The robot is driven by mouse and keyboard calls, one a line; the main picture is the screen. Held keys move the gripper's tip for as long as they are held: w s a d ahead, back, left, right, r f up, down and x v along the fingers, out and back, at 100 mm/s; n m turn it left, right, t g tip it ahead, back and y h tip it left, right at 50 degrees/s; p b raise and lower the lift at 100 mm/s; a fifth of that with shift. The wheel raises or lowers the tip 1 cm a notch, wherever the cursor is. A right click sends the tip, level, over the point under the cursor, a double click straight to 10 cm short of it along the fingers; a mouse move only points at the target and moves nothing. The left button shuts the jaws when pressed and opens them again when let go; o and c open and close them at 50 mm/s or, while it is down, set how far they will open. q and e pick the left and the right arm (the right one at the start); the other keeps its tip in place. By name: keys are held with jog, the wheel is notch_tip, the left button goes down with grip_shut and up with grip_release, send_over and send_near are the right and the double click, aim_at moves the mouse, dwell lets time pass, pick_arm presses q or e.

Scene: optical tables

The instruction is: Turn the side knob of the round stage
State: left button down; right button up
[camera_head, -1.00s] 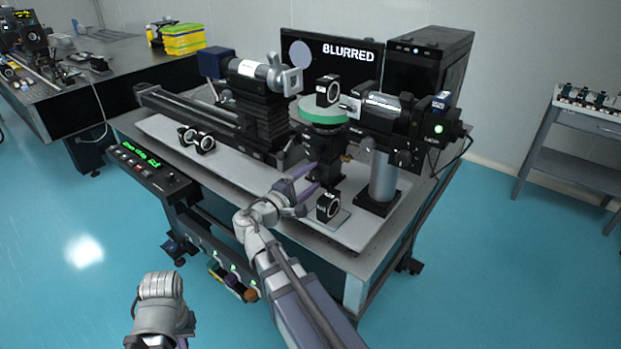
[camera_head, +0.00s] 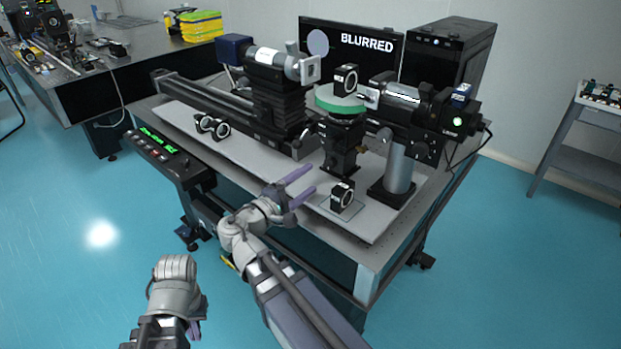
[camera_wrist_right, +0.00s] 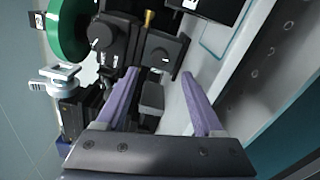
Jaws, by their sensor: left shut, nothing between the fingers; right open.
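In the right wrist view the green disc (camera_wrist_right: 68,35) is at upper left, and a small brass knob (camera_wrist_right: 149,18) sticks out of the black mount. My right gripper (camera_head: 311,178) is open and empty, in front of the stage and apart from it. Its purple fingers (camera_wrist_right: 159,76) point towards the mount in the wrist view. My left gripper (camera_head: 194,328) is low at the left, off the table; its fingers are mostly hidden.
A square black-framed optic (camera_head: 342,196) stands close right of my right gripper. A horizontal camera tube (camera_head: 402,97) on a silver post (camera_head: 398,170) is right of the stage. A control box (camera_head: 160,150) sits at the table's left edge.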

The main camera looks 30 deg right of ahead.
aim_at(328, 164)
jog(key=shift+w+r+m+p, duration=0.15)
jog(key=shift+r+m+p, duration=0.05)
jog(key=shift+m+p, duration=0.15)
jog(key=r+m+g+p, duration=0.1)
jog(key=m+p, duration=0.1)
jog(key=m, duration=0.2)
jog(key=w+m+g+y+p, duration=0.1)
jog(key=m+g+p, duration=0.1)
jog(key=m+p, duration=0.1)
jog(key=w+r+m+g+p, duration=0.1)
jog(key=m+p, duration=0.1)
jog(key=m, duration=0.2)
jog(key=shift+w+r+m+y+p, duration=0.2)
jog(key=shift+r+m+y+p, duration=0.1)
jog(key=shift+r+m+p, duration=0.1)
jog(key=shift+f+m+g+y+p, duration=0.15)
jog(key=shift+m+g+y+p, duration=0.25)
jog(key=shift+m, duration=0.85)
jog(key=shift+d+f, duration=0.15)
jog(key=b+x, duration=0.2)
jog(key=x, duration=0.5)
jog(key=shift+d, duration=0.25)
grip_shut()
